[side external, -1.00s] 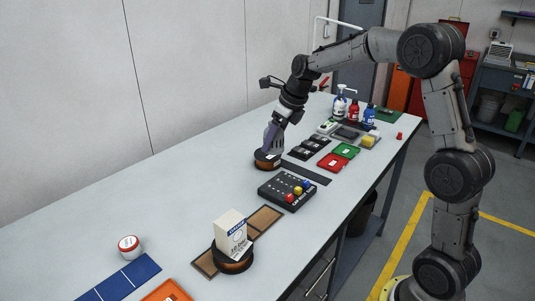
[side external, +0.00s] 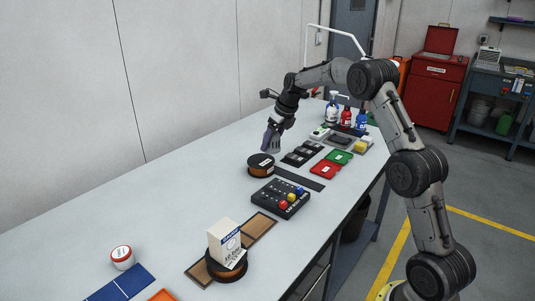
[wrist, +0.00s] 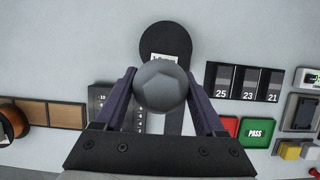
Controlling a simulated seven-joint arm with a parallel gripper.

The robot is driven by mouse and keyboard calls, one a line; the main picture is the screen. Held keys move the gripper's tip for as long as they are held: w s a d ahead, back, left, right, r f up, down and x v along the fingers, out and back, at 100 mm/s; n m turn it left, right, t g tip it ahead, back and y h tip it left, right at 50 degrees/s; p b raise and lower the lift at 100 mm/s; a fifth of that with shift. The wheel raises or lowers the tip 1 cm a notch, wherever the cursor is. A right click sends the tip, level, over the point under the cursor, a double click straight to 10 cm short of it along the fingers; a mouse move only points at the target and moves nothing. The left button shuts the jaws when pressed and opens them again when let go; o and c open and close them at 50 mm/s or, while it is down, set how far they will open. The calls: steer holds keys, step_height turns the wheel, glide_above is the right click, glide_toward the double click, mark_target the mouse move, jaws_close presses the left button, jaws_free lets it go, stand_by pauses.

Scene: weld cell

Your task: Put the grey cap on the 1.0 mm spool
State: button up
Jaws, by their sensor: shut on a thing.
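The grey cap (wrist: 163,86) is a round, faceted knob between the two fingers of my gripper (wrist: 163,100) in the wrist view. My gripper is shut on it. In the side view my gripper (side external: 271,143) points down, slightly above and right of a spool with a black top, copper-coloured wire and a white label (side external: 261,166). The spool's black top shows beyond the cap in the wrist view (wrist: 168,38); its label is partly hidden and I cannot read a size.
Bottles (side external: 346,117) stand at the back. The bench left of the spool is clear.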

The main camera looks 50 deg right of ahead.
mark_target(268, 163)
steer(key=w+f, duration=0.1)
steer(key=w+d+f, duration=0.1)
steer(key=f, duration=0.1)
steer(key=shift+w+f, duration=0.15)
steer(key=shift+w, duration=0.2)
steer(key=shift+f, duration=1.4)
steer(key=o, duration=1.4)
steer(key=shift+s+f, duration=0.1)
steer(key=shift+f, duration=0.05)
